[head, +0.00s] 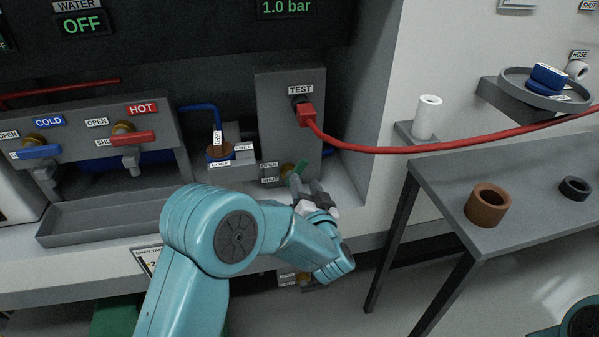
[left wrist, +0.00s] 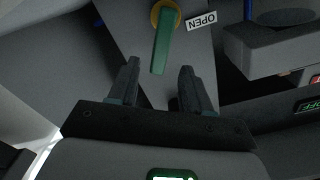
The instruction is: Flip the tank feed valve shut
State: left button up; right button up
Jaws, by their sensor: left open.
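A small valve with a green lever (head: 300,168) sits low on the grey test panel, beside OPEN and SHUT labels. I cannot read a name for it. In the left wrist view, the green lever (left wrist: 162,48) hangs from a brass hub (left wrist: 165,14) and points toward my gripper, with the OPEN label (left wrist: 201,21) beside the hub. My left gripper (head: 307,187) is open just in front of this valve. In the left wrist view, its two fingers (left wrist: 158,80) stand apart with the lever's free end near the gap between them. My right gripper is not seen.
A red hose (head: 400,149) runs from the TEST port rightward above the grey table (head: 520,225). Blue COLD (head: 40,152) and red HOT (head: 132,137) levers are at left over a trough (head: 110,218). Another labelled valve (head: 303,277) sits below my left arm.

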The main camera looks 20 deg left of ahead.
aim_at(300, 171)
pick_arm(q)
jog(key=x, duration=0.7)
jog(key=shift+b, duration=0.4)
jog(key=shift+s, duration=0.1)
grip_shut()
